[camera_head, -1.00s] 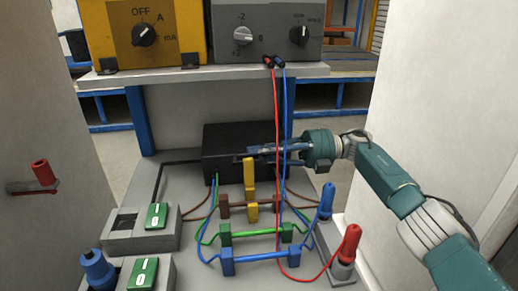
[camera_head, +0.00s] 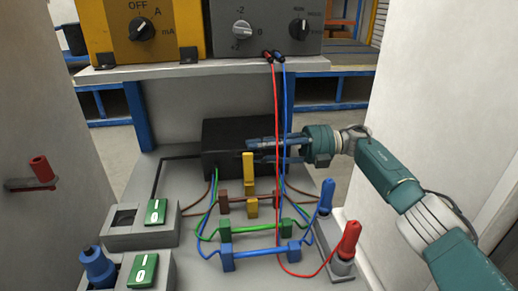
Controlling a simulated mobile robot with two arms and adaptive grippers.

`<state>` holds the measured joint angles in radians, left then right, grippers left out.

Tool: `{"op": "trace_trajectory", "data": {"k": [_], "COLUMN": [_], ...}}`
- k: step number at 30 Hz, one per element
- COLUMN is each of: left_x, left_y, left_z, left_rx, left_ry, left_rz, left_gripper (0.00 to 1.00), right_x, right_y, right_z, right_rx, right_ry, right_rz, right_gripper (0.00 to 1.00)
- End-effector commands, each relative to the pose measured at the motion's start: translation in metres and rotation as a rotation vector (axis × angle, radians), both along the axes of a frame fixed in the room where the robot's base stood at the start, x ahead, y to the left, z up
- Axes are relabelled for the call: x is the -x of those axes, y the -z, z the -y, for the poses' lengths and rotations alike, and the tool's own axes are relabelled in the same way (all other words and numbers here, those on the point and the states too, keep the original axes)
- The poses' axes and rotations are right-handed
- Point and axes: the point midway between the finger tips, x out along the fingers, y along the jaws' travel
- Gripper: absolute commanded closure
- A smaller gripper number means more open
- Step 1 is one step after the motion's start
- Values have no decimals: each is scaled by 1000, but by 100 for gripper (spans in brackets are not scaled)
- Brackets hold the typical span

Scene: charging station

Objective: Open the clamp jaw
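A yellow upright bar (camera_head: 248,168), likely the clamp's movable part, stands above a yellow block (camera_head: 252,207) on a brown clamp piece (camera_head: 224,203). My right gripper (camera_head: 251,151) comes in from the right, its two fingers apart one above the other. Its fingertips are at the top of the yellow bar in the picture; I cannot tell whether they touch it. Nothing is seen held between the fingers. A green clamp (camera_head: 226,230) and a blue clamp (camera_head: 228,259) sit nearer me. My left gripper is not in view.
A black box (camera_head: 222,138) stands behind the clamps. Red (camera_head: 276,120) and blue cables hang close to the fingers. A red plug (camera_head: 350,238) and a blue plug (camera_head: 327,195) stand at right. Green switches (camera_head: 155,212) are at left. White walls flank both sides.

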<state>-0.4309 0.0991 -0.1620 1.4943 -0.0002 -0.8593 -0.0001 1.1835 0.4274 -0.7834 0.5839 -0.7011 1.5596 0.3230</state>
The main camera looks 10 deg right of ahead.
Motion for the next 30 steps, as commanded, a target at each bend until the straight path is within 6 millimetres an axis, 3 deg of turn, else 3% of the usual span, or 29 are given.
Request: {"op": "trace_trajectory", "data": {"k": [5,18,30], "left_x": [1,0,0], "left_y": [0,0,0], "left_z": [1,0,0], "left_rx": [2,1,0], "left_ry": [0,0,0], "left_rz": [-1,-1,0], "left_gripper": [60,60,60], "right_x": [0,-1,-1], "right_y": [-13,-90,-100], "right_z": [0,1,1], "right_rx": [0,0,-1], "right_ry": [-1,2,1], "right_rz": [4,3,-1], "right_gripper": [72,72,72]}}
